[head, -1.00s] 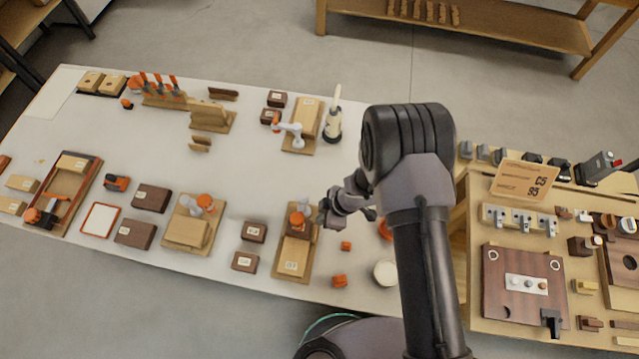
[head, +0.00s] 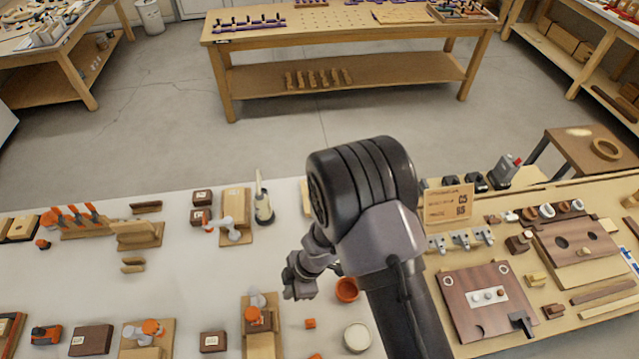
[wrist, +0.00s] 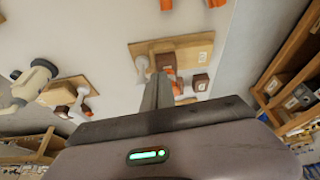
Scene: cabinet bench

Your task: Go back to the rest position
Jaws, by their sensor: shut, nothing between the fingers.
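My gripper (wrist: 158,92) shows in the wrist view as a grey pair of fingers pressed together, with nothing between them. A green light glows on the housing below them. Behind the fingers are a wooden board (wrist: 195,49) with a dark block and white and orange parts. In the head view my dark arm rises at the centre right, folded, with its wrist above the white bench top (head: 240,283). The fingertips are mostly hidden there by my own arm.
An orange cup (head: 347,289) and a white round pot (head: 357,337) stand close to my arm. A cream upright tool (head: 263,203) stands farther back. A wooden panel (head: 490,298) lies on the right bench. Open floor (head: 330,133) separates the bench from a wooden table (head: 350,68).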

